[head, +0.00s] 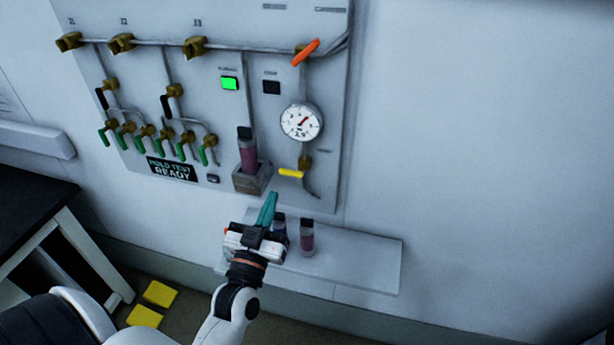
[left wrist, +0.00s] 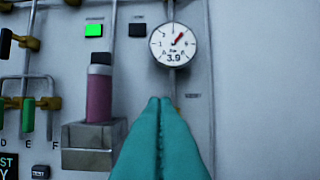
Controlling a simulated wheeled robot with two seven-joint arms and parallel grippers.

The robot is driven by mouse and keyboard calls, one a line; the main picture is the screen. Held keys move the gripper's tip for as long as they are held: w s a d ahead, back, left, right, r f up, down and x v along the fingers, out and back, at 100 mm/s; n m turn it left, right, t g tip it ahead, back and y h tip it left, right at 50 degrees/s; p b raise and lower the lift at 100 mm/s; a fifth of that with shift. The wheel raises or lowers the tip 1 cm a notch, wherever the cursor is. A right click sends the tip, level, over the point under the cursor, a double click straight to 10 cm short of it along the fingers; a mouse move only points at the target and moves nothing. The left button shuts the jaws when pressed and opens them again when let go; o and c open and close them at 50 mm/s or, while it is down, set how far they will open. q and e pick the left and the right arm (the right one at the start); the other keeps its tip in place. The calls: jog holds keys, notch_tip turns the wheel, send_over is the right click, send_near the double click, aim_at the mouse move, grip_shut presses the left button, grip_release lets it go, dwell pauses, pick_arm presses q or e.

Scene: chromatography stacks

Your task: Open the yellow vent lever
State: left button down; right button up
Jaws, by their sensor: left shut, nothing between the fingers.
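The yellow vent lever (head: 291,173) lies about level on the right side of the wall panel, on a brass valve (head: 304,162) below the round gauge (head: 301,122). In the left wrist view the gauge (left wrist: 173,45) shows clearly, and the lever is mostly hidden behind my fingers. My left gripper (head: 269,197) has teal fingers that are shut and empty. It is in front of the panel, below and left of the lever in the head view. The fingers also fill the lower middle of the left wrist view (left wrist: 160,102). My right gripper is not in view.
A capped pink column (head: 248,155) stands in a grey block holder (head: 251,180) left of the lever. A shelf (head: 355,262) below bears vials (head: 307,237). An orange lever (head: 306,52) sits above the gauge. Several green levers (head: 204,156) are at left. The wall at right is clear.

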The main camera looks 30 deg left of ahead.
pick_arm(q)
jog(key=shift+s+a+r, duration=0.15)
jog(key=shift+a+r, duration=0.05)
jog(key=shift+r, duration=0.15)
notch_tip(320, 180, up, 4)
jog(key=p, duration=0.4)
send_over(283, 170)
jog(key=s+d, duration=0.1)
jog(key=s, duration=0.1)
jog(key=f, duration=0.3)
jog(key=shift+d+f, duration=0.15)
jog(key=shift+d, duration=0.05)
jog(key=shift+f, duration=0.75)
